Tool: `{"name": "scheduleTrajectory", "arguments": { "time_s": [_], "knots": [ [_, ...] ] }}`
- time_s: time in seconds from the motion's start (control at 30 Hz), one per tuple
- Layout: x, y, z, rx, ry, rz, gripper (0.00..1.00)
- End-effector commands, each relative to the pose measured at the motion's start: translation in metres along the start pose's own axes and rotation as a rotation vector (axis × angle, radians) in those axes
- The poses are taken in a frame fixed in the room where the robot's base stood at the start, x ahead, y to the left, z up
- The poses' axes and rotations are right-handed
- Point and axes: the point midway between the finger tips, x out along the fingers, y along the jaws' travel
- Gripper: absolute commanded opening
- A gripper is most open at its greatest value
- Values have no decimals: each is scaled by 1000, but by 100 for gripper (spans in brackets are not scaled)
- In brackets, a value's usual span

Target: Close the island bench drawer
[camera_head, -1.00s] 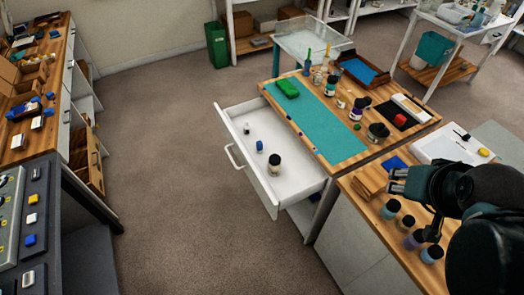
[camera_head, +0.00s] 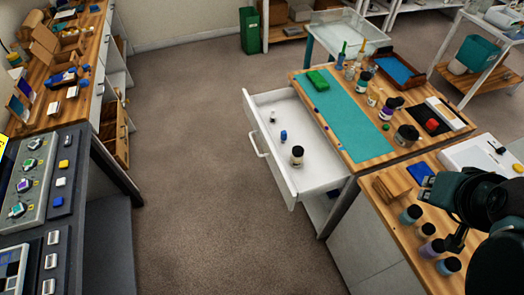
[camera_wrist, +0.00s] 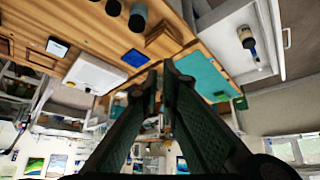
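The island bench drawer (camera_head: 307,174) is white and pulled well out from the left side of the wood-topped bench. A bar handle (camera_head: 256,140) is on its front face, at the left. Inside stand a dark-capped jar (camera_head: 297,155), a blue bottle (camera_head: 283,134) and a small dark-topped bottle (camera_head: 272,117). My gripper (camera_head: 424,187) is at the right, above the near bench section, well apart from the drawer. In the wrist view the dark fingers (camera_wrist: 160,75) have a narrow gap between their tips and hold nothing visible. The drawer (camera_wrist: 270,25) shows there at upper right.
The bench top carries a teal mat (camera_head: 343,118), a green block (camera_head: 317,80), a black mat (camera_head: 432,125) and several jars. More jars (camera_head: 428,230) stand near my gripper. Open carpet (camera_head: 200,170) lies left of the drawer. A left counter (camera_head: 75,85) and control panel (camera_head: 45,170) border it.

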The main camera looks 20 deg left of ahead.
Motion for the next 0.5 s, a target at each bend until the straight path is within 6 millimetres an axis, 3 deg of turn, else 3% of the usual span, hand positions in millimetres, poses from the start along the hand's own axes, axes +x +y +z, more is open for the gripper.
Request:
{"name": "scheduleTrajectory", "arguments": {
  "time_s": [0.27,0.5],
  "knots": [
    [9,-16,-13,-110,-31,-15,0],
    [24,-43,-30,-286,-76,-36,0]
  ]
}}
